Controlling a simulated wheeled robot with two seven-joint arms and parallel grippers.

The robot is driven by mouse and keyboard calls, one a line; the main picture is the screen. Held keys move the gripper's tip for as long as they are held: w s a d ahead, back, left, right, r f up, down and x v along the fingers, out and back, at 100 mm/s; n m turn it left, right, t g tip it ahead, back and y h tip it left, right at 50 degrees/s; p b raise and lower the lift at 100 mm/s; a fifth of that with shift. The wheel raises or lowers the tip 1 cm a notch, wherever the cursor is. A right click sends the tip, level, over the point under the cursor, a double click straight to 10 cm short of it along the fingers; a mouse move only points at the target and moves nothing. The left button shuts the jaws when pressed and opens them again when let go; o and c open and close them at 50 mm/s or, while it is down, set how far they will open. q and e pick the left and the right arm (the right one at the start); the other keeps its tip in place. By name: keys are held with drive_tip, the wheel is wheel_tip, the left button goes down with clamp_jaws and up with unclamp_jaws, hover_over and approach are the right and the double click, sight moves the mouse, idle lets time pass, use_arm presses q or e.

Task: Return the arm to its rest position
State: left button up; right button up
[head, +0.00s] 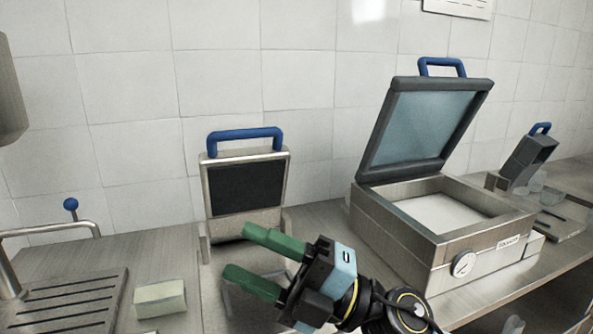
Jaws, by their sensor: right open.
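My right gripper (242,252) has two green fingers, spread apart, with nothing between them. Its fingers point left, in front of the small press with a dark panel and blue handle (246,186). The black wrist and arm come in from the bottom right. The gripper overlaps the press's lower front in the picture; whether it touches the press cannot be told. My left gripper is not in view.
A large steel box (400,222) with a raised glass lid and a dial stands to the right. A pale block (160,298) lies on the steel counter at left, beside a slotted drain (75,303) and a tap (10,275). A smaller blue-handled device (527,160) stands far right.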

drive_tip(key=w+d+f+m+t+h, duration=0.35)
drive_tip(key=d+m+t+h, duration=0.45)
drive_tip(key=m, duration=0.4)
drive_tip(key=w+d+f+m+t+h, duration=0.35)
drive_tip(key=d+m+t+h, duration=0.2)
drive_tip(key=m+t, duration=0.5)
drive_tip(key=s+d+f+m+g+h, duration=0.3)
drive_tip(key=d+f+m+g+h, duration=0.45)
drive_tip(key=f, duration=0.55)
drive_tip(key=s+d+f+m+g+h, duration=0.1)
drive_tip(key=s+d+f+g, duration=0.3)
drive_tip(key=s+f, duration=0.55)
drive_tip(key=s+d+f+m+g+h, duration=0.1)
drive_tip(key=s+d+f+m+g, duration=0.1)
drive_tip(key=s+f+g, duration=0.75)
drive_tip(key=s+f+t, duration=0.1)
drive_tip(key=s+f, duration=0.1)
drive_tip(key=f, duration=0.9)
drive_tip(key=s+f+t, duration=0.1)
drive_tip(key=s+f, duration=0.1)
drive_tip(key=f, duration=0.8)
drive_tip(key=s+d+f+g, duration=0.1)
drive_tip(key=s+d+f, duration=0.1)
drive_tip(key=s+f, duration=1.3)
drive_tip(key=shift+s+d+f+n, duration=0.3)
drive_tip(key=shift+s+d+n, duration=0.1)
drive_tip(key=shift+s, duration=0.15)
